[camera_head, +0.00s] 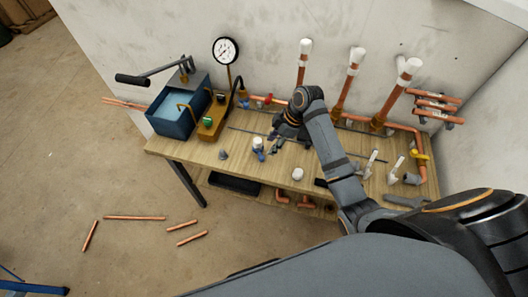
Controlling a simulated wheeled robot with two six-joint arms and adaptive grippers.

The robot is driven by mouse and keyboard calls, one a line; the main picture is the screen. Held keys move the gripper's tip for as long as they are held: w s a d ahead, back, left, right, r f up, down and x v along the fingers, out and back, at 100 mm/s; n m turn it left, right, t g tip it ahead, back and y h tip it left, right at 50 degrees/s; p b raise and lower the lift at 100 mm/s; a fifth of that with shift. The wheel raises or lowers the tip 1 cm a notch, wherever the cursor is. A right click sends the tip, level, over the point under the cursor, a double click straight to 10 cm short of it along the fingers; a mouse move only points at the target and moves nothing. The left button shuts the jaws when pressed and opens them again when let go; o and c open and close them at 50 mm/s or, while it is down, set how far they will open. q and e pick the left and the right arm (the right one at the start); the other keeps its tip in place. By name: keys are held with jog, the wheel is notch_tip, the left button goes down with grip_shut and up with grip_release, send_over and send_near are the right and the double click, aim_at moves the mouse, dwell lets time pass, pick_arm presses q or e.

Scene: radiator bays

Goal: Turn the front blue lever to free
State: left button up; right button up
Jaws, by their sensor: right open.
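A small blue part (260,155), which looks like the front blue lever, shows by a short white-topped fitting (257,143) at the front of the wooden workbench (232,168). Its exact angle is too small to tell. Another blue piece (243,103) sits farther back near the gauge. My right gripper (270,148) hangs over the bench just right of the front blue part, fingers pointing down and left. It is open and looks empty. I cannot tell whether a finger touches the blue part. My left gripper is not in view.
Copper pipes with white tops (345,85) rise along the wall behind my right arm. A blue water tank (175,112) with a pump handle and a round gauge (225,50) stand at the left. A white cap (297,174) stands near the front edge. Copper pieces (135,217) lie on the floor.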

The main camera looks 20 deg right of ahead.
aim_at(262, 157)
jog(key=p+x, duration=0.1)
jog(key=x, duration=0.7)
jog(key=shift+w+d+f, duration=0.1)
jog(key=shift+d+f, duration=0.05)
jog(key=shift+f, duration=0.25)
jog(key=shift+a+f, duration=0.15)
jog(key=shift+a, duration=0.05)
jog(key=shift+c, duration=0.6)
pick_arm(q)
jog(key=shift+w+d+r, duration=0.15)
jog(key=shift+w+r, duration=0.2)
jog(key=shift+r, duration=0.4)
pick_arm(e)
grip_shut()
